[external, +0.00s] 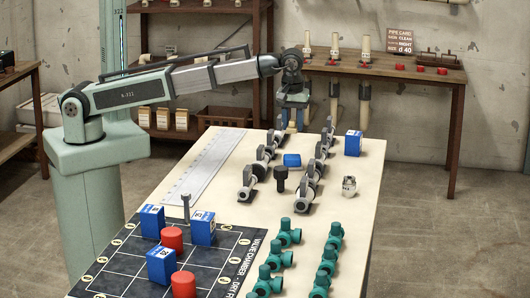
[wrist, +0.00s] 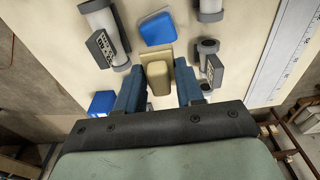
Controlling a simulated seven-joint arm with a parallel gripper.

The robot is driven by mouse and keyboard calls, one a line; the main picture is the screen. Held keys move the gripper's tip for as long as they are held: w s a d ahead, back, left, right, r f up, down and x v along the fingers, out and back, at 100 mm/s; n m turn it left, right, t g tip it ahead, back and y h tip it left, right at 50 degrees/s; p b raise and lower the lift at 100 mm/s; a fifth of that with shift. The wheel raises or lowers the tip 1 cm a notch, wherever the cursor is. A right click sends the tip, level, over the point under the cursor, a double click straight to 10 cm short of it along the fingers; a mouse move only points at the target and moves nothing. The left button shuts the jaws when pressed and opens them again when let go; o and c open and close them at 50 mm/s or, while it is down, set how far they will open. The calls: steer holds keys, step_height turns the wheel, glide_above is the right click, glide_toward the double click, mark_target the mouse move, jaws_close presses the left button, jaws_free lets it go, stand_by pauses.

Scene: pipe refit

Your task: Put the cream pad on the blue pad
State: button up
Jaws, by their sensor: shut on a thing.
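The cream pad (wrist: 158,76) sits between the two blue fingers of my gripper (wrist: 160,72) in the wrist view, and the jaws are shut on it. The blue pad (wrist: 157,27) lies just beyond the fingertips in that view, apart from the held pad. In the external view the blue pad (external: 292,160) lies on the table between two rows of pipe pieces. My gripper (external: 291,119) points down at the table's far end, behind the blue pad.
Grey pipe assemblies (external: 258,168) and (external: 318,165) stand on both sides of the blue pad. A dark knob (external: 280,178) stands in front of it. A blue box (external: 353,143) is at the right. Green valves (external: 327,262) and a dark mat (external: 215,270) fill the near end.

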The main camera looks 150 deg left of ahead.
mark_target(292, 120)
steer(key=shift+f, duration=4.05)
steer(key=shift+f, duration=0.1)
steer(key=o, duration=1)
steer(key=r, duration=1.2)
steer(key=shift+w+d+r, duration=0.1)
steer(key=shift+w+d, duration=0.25)
steer(key=shift+d, duration=0.05)
